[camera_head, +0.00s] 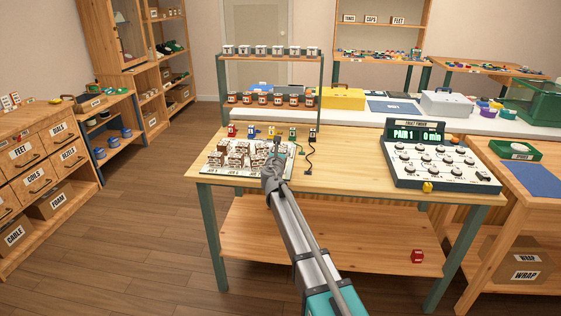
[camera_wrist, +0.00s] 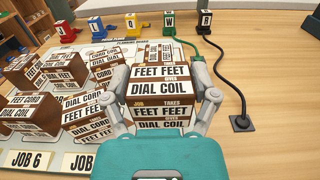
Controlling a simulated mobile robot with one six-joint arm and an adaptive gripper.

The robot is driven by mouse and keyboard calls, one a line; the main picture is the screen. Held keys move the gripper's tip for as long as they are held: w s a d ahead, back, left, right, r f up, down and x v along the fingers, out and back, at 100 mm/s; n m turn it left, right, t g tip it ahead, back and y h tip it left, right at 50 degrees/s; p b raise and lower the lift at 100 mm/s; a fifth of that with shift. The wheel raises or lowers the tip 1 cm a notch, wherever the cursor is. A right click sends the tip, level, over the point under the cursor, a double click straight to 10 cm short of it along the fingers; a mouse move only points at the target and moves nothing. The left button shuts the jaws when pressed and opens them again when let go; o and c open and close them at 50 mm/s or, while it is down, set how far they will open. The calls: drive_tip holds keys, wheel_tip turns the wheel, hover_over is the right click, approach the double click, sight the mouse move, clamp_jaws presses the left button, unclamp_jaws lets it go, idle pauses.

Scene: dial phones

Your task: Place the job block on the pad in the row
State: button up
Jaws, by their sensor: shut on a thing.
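A brown job block (camera_wrist: 158,88) with white labels reading "FEET FEET" over "DIAL COIL" is between the fingers of my gripper (camera_wrist: 165,108) in the wrist view. My gripper is shut on it. In the head view my gripper (camera_head: 276,150) is over the right part of the pale planning board (camera_wrist: 100,148); the held block is hard to pick out there. Several similar brown blocks (camera_wrist: 35,112) stand on the board to its left, and another brown block shows just behind it. I cannot make out an empty pad.
Small lettered stands in several colours, including a green one (camera_wrist: 169,24) and a black one (camera_wrist: 205,24), line the back, with cables from these two. A cable ends in a black square base (camera_wrist: 240,123) at right. A dial console (camera_head: 441,160) stands further right; bare tabletop (camera_head: 350,160) lies between.

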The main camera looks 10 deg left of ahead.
drive_tip(key=shift+w+a+f+b, duration=0.25)
drive_tip(key=shift+w+f+b, duration=0.2)
drive_tip(key=shift+f+b, duration=1.55)
drive_tip(key=shift+b, duration=0.05)
drive_tip(key=shift+f, duration=0.2)
drive_tip(key=o, duration=1)
drive_tip(key=shift+s+r, duration=0.1)
drive_tip(key=shift+r, duration=0.1)
drive_tip(key=shift+r, duration=0.1)
drive_tip(key=s, duration=1.2)
drive_tip(key=shift+a, duration=0.2)
